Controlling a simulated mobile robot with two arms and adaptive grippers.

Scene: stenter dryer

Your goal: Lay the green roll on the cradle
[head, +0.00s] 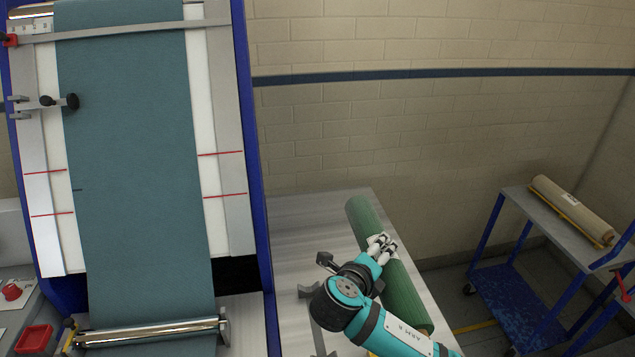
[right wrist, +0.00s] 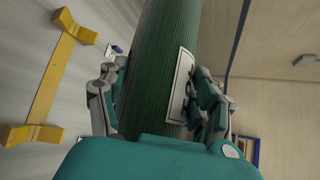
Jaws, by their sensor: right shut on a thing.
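The long green roll (head: 405,300) lies slantwise over the right side of the grey metal table; I cannot tell whether it touches the top. My right gripper (head: 381,247) is shut around it, nearer its far end. In the right wrist view the roll (right wrist: 160,60) runs between the fingers, with a white label beside the right finger. A yellow cradle (right wrist: 45,90) with two notched ends joined by a bar stands left of the roll, apart from it. In the head view a grey notched bracket (head: 307,291) with a bar stands left of my forearm, partly hidden. My left gripper is out of view.
The machine with the teal cloth (head: 140,170) stands left of the table (head: 310,235). A brick wall is behind. A blue cart (head: 515,290) at right bears a tan roll (head: 570,208) on a yellow support. The table's far left part is clear.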

